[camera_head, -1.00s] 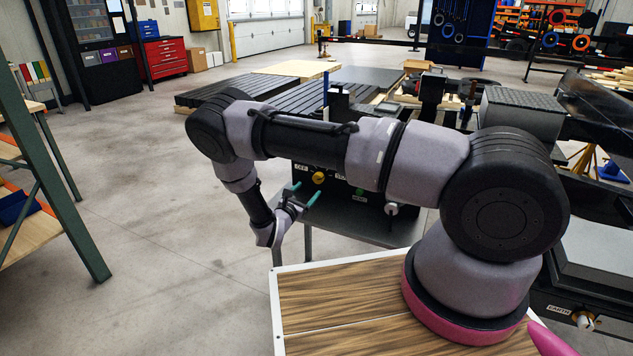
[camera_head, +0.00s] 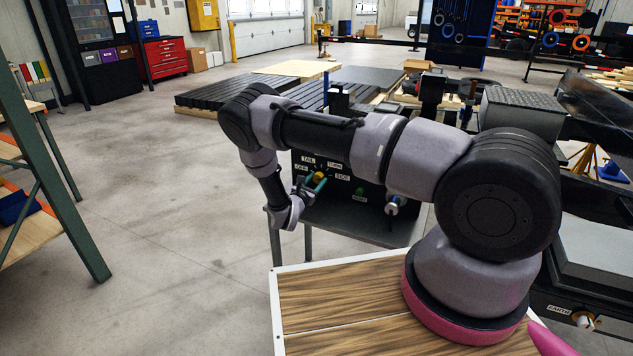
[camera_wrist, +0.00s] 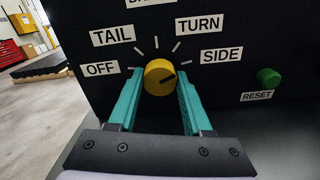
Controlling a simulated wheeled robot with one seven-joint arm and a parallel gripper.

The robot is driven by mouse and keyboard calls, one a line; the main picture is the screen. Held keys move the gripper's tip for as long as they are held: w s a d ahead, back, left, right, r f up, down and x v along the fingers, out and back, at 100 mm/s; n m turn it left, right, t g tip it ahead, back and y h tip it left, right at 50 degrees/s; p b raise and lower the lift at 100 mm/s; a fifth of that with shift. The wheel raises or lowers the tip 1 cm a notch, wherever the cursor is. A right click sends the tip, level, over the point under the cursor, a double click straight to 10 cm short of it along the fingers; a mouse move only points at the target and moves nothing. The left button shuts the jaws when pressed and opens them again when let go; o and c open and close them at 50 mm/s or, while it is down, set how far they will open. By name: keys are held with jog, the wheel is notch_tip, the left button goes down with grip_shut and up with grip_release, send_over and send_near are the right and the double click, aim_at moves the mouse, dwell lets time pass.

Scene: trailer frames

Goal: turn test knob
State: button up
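The test knob (camera_wrist: 160,77) is a round yellow dial on the dark panel (camera_wrist: 110,75). Its dark pointer line is aimed up and right, toward SIDE. Labels OFF, TAIL, TURN and SIDE are fanned around it, with another label cut off at the top. My gripper (camera_wrist: 158,85) is open, its teal fingers on the left and right of the knob. A gap shows on the left; on the right I cannot tell whether the finger touches. In the head view the gripper (camera_head: 314,183) is at the panel, partly covering the knob (camera_head: 319,175).
A green RESET button (camera_wrist: 268,77) sits right of the knob. A white connector (camera_head: 393,205) sticks out at the panel's right. The panel stands on a grey table (camera_head: 355,222). A green-framed shelf (camera_head: 55,170) stands at left; the floor between is clear.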

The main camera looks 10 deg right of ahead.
grip_shut()
jog(key=shift+m, duration=1.5)
jog(key=o, duration=1)
grip_release()
jog(key=shift+s, duration=0.1)
jog(key=v, duration=1)
jog(key=shift+s+a, duration=0.25)
jog(key=shift+s, duration=0.05)
